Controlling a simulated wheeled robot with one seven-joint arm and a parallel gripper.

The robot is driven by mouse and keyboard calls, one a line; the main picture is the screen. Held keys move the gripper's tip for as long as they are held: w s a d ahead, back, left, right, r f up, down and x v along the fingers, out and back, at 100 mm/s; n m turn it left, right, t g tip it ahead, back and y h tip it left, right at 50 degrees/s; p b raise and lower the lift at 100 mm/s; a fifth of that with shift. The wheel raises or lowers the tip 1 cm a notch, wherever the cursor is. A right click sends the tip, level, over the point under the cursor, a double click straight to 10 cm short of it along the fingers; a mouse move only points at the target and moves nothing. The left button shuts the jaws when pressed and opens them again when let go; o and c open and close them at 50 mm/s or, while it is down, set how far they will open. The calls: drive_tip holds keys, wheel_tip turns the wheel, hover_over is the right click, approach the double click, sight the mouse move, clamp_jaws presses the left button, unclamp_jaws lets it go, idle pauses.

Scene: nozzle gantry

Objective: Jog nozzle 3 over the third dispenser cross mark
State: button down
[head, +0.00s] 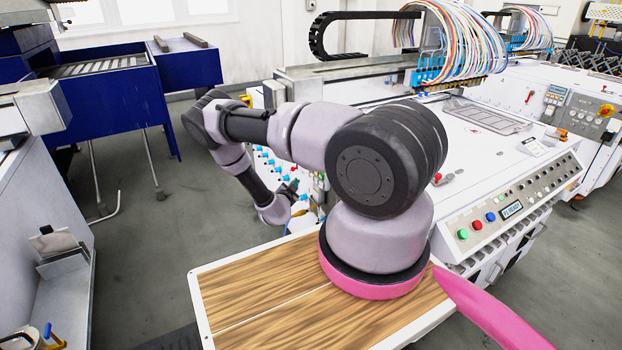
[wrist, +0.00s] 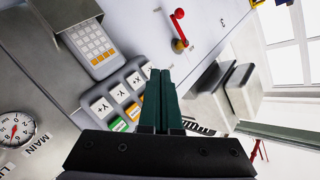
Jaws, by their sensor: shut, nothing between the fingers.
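My gripper (wrist: 160,73) is shut and empty in the wrist view, its dark green fingers side by side. The fingertips are beside the upper right end of a row of white jog keys. Readable keys are Y+ (wrist: 101,107) and Y- (wrist: 120,92); two more white keys, seemingly X keys, lie closer to the fingers. I cannot tell whether the tips touch a key. A green key (wrist: 118,124) and an orange key (wrist: 133,110) lie below, partly hidden by the gripper. In the head view the nozzle gantry (head: 428,72) carries coloured hoses over the white machine. No cross mark can be made out.
A numeric keypad (wrist: 91,42), a red lever (wrist: 179,28) and a pressure gauge (wrist: 16,129) surround the jog keys. In the head view, a button panel (head: 510,210) runs along the machine's front. Blue equipment (head: 115,100) stands left, across open floor.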

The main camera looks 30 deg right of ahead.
sight(310, 175)
drive_tip(key=shift+d, duration=1.95)
drive_tip(key=shift+d, duration=0.1)
idle(0.5)
drive_tip(key=shift+d, duration=0.3)
drive_tip(key=shift+w+d, duration=0.1)
drive_tip(key=shift+d, duration=0.45)
idle(0.6)
idle(0.3)
drive_tip(key=shift+a, duration=0.95)
drive_tip(key=shift+a, duration=0.1)
drive_tip(key=shift+s+a, duration=0.2)
drive_tip(key=shift+a, duration=2.2)
drive_tip(key=shift+w+r, duration=0.1)
